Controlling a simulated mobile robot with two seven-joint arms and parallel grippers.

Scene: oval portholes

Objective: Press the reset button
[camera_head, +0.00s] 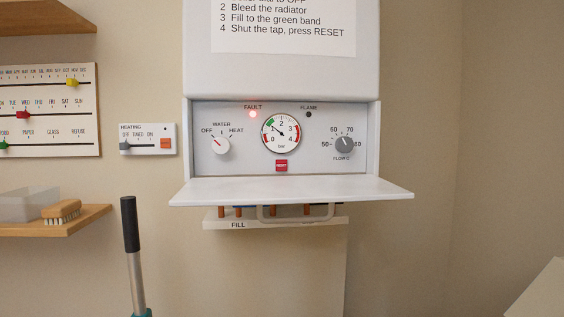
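The reset button (281,166) is a small red square with white lettering, low in the middle of the boiler's control panel (240,167). Nothing covers it. The red FAULT lamp (253,114) is lit and the FLAME lamp (308,114) is dark. The pressure gauge (281,134) sits above the button; its needle points up and left, near the 1 and the green band. The white WATER knob (220,146) has its mark towards OFF. The grey FLOW knob (344,145) is at the right. Neither of my grippers is in view.
The panel's white flap (290,190) is folded down and juts out below the button. Under it are pipes and a FILL ledge (275,223). A black-handled pole (130,225) stands at the lower left. A shelf (55,225) holds a brush (62,212) and a clear tub (28,206).

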